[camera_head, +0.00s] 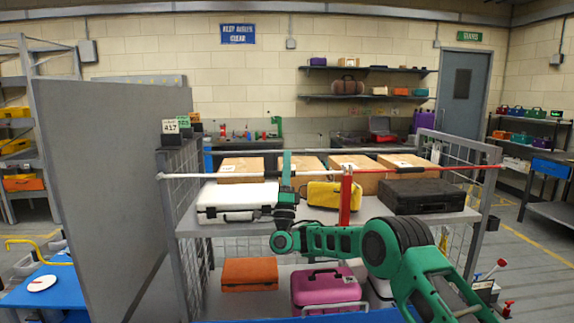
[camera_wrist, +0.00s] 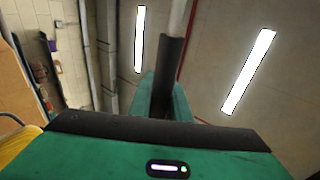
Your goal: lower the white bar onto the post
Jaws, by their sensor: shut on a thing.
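The white bar (camera_head: 225,176) runs level across the front of a shelf cart in the head view, starting near the cart's left mesh side. Red shows along the line of the bar toward the right. My gripper (camera_head: 287,168) points up and is shut on the bar left of the red post (camera_head: 346,200). The post's top is about level with the bar; I cannot tell whether they touch. In the wrist view, my gripper (camera_wrist: 160,98) shows dark pads closed around a pale length of the bar (camera_wrist: 178,17).
On the cart's upper shelf (camera_head: 320,225) are a white case (camera_head: 237,198), a yellow case (camera_head: 325,198), a black case (camera_head: 422,197) and cardboard boxes (camera_head: 240,168). Orange (camera_head: 249,274) and magenta (camera_head: 325,291) cases sit below. A grey panel (camera_head: 100,190) stands left.

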